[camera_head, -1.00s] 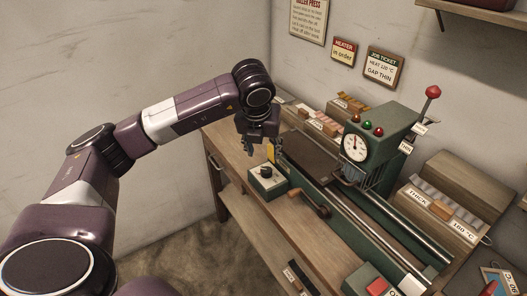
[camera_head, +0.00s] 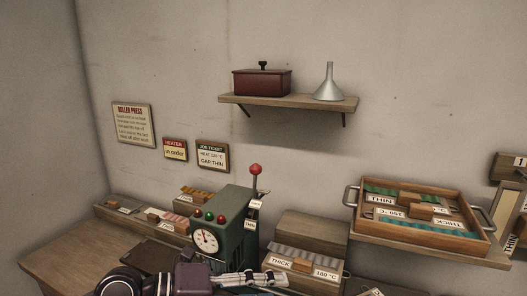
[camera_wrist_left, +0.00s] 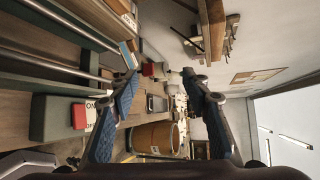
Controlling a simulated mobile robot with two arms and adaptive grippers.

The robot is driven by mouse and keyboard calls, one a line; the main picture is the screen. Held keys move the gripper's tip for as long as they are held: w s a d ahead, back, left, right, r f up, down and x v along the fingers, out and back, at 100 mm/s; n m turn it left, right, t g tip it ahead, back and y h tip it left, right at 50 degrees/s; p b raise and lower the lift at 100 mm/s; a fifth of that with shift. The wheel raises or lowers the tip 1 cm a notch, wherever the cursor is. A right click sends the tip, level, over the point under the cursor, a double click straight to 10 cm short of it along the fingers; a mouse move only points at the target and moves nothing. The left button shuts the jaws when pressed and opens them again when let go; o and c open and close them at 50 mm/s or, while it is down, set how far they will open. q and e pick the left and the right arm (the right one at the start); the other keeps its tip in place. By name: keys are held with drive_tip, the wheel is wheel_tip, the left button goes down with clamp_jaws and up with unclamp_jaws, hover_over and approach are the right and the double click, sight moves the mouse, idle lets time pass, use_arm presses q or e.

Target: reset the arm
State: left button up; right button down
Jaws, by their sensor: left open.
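My left arm crosses the bottom edge of the head view, partly cut off by the frame. Its left gripper (camera_head: 262,279) points right, in front of the green roller press (camera_head: 237,216). In the left wrist view the gripper (camera_wrist_left: 160,77) is open, its two blue-padded fingers well apart with nothing held between them. My right arm and gripper are not in view.
The workbench (camera_head: 65,258) holds the press and a rack marked THICK (camera_head: 300,262). A wooden tray (camera_head: 455,245) with handles stands on the right. A wall shelf (camera_head: 290,102) carries a dark red box (camera_head: 261,83) and a funnel (camera_head: 328,84).

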use_arm(q)
wheel_tip(320, 180, up, 8)
drive_tip(key=d+n+t+h, duration=0.2)
drive_tip(key=n+t+h, duration=0.1)
drive_tip(key=n+h, duration=0.1)
drive_tip(key=w+a+r+n+t+y, duration=0.2)
drive_tip(key=a+n+t, duration=0.3)
drive_tip(key=n+t, duration=0.1)
drive_tip(key=w+a+r+n+t+y, duration=0.2)
drive_tip(key=a+n+t+y, duration=0.15)
drive_tip(key=n+t, duration=0.3)
drive_tip(key=a+f+n+g+y, duration=0.3)
drive_tip(key=a+f+n+y, duration=1.1)
drive_tip(key=f, duration=0.4)
drive_tip(key=s+a+f+n+g, duration=0.3)
drive_tip(key=s+f+g, duration=0.4)
drive_tip(key=s+f, duration=0.5)
drive_tip(key=s+d+f+g+h, duration=0.25)
drive_tip(key=s+f+g, duration=0.35)
drive_tip(key=s+f, duration=0.7)
drive_tip(key=s+f+g+y, duration=0.1)
drive_tip(key=s+f, duration=0.2)
drive_tip(key=f, duration=2.2)
drive_tip(key=s+a+f+g, duration=0.1)
drive_tip(key=s+a+f, duration=0.2)
drive_tip(key=s+f, duration=1.2)
drive_tip(key=shift+s+m, duration=0.35)
drive_tip(key=shift+s, duration=0.55)
